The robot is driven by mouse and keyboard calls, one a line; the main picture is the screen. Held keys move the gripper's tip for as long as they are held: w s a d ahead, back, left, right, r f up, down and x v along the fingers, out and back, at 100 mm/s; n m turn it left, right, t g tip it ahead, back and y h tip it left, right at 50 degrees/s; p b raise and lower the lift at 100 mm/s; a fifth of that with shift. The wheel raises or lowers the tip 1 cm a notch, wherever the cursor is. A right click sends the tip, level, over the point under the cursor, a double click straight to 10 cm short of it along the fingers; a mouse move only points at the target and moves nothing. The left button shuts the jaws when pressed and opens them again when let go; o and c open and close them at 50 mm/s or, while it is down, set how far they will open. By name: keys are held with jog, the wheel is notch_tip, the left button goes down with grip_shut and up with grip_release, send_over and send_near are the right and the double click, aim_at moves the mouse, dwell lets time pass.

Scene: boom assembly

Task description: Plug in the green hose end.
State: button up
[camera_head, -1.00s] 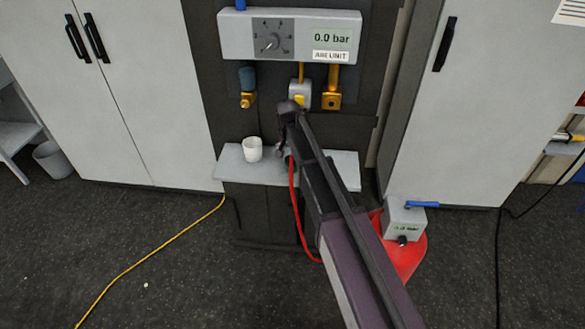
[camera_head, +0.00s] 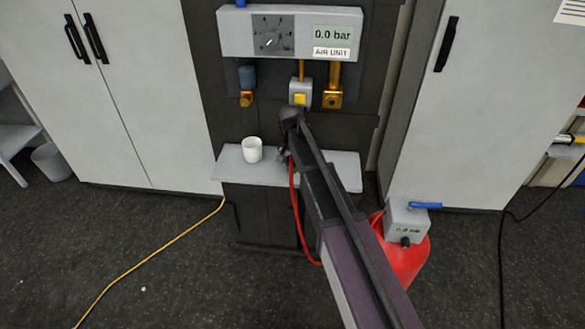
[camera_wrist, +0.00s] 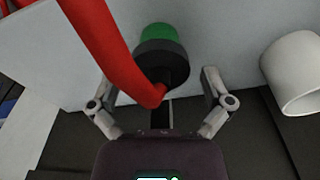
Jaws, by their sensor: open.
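The green hose end (camera_wrist: 156,33) has a green tip and a black collar and stands on the pale shelf in the wrist view. Its red hose (camera_wrist: 105,45) crosses in front of it. My gripper (camera_wrist: 159,82) is open, with one finger on each side of the black part below the collar. I cannot tell whether either finger touches it. In the head view the gripper (camera_head: 283,156) is small at the shelf, and my arm hides the hose end. The air unit (camera_head: 290,32) reads 0.0 bar. Below it are a left fitting (camera_head: 247,98), a middle fitting with a yellow square (camera_head: 300,97) and a right brass fitting (camera_head: 333,97).
A white cup (camera_head: 252,149) stands on the shelf (camera_head: 342,172) left of my gripper; it also shows in the wrist view (camera_wrist: 297,72). A red tank (camera_head: 405,265) with a grey box and blue lever stands at right. A yellow cable (camera_head: 150,255) lies on the floor.

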jog(key=shift+w+f+b, duration=0.15)
jog(key=shift+f+b, duration=0.95)
jog(key=shift+f, duration=0.3)
jog(key=c, duration=0.9)
